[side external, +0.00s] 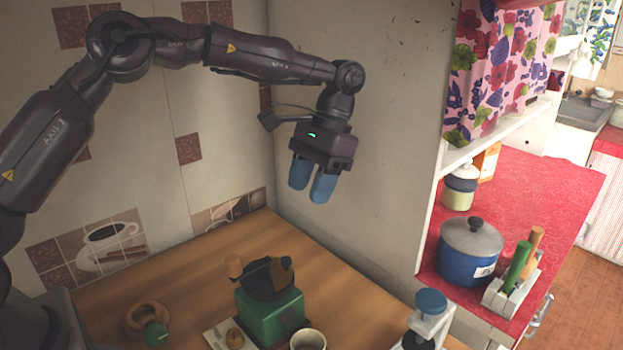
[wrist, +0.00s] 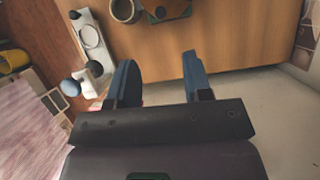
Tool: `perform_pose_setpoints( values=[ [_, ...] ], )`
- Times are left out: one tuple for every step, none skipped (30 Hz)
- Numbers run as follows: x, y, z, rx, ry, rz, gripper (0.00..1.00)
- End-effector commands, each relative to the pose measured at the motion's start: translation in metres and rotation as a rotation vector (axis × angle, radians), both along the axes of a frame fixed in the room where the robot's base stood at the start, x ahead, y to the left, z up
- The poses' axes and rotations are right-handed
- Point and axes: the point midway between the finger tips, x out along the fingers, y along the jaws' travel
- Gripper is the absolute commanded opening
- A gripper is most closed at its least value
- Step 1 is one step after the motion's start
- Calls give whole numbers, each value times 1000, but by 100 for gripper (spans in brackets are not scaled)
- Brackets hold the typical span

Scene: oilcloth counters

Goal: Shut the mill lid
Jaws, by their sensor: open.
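The mill stands on the wooden counter in the side view, with a green box body (side external: 268,318) and a dark rounded top (side external: 266,280). A wooden knob (side external: 235,265) sticks out at the upper left of the top. The dark top seems to have a raised lid part, but its exact angle is hard to tell. In the wrist view only part of the mill (wrist: 160,12) shows, cut by the top edge. My gripper (side external: 310,195) is open and empty, blue fingers pointing down, well above the counter and behind the mill. Its fingers also show in the wrist view (wrist: 158,70).
A cup (side external: 308,340) stands close right of the mill. A white device with a blue knob (side external: 431,302) stands at the front right. A wall (side external: 350,130) rises behind; the counter's back is clear.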

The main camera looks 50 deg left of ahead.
Motion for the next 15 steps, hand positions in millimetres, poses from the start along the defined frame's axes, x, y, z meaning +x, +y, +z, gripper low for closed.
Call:
perform_pose_setpoints(
  values=[
    [2, 0, 3, 0, -2, 1, 46],
    [2, 0, 4, 0, -1, 1, 46],
    [2, 0, 6, 0, 0, 1, 46],
    [3, 0, 6, 0, 0, 1, 46],
    [3, 0, 6, 0, 1, 0, 46],
    [3, 0, 7, 0, 1, 0, 46],
    [3, 0, 7, 0, 1, 0, 46],
    [3, 0, 7, 0, 1, 0, 46],
    [3, 0, 7, 0, 1, 0, 46],
    [3, 0, 7, 0, 1, 0, 46],
    [3, 0, 6, 0, 1, 0, 46],
    [3, 0, 6, 0, 1, 1, 39],
    [3, 1, 6, 0, 1, 3, 32],
    [3, 4, 6, 1, 1, 9, 25],
    [4, 11, 4, 0, 5, 24, 16]
  ],
)
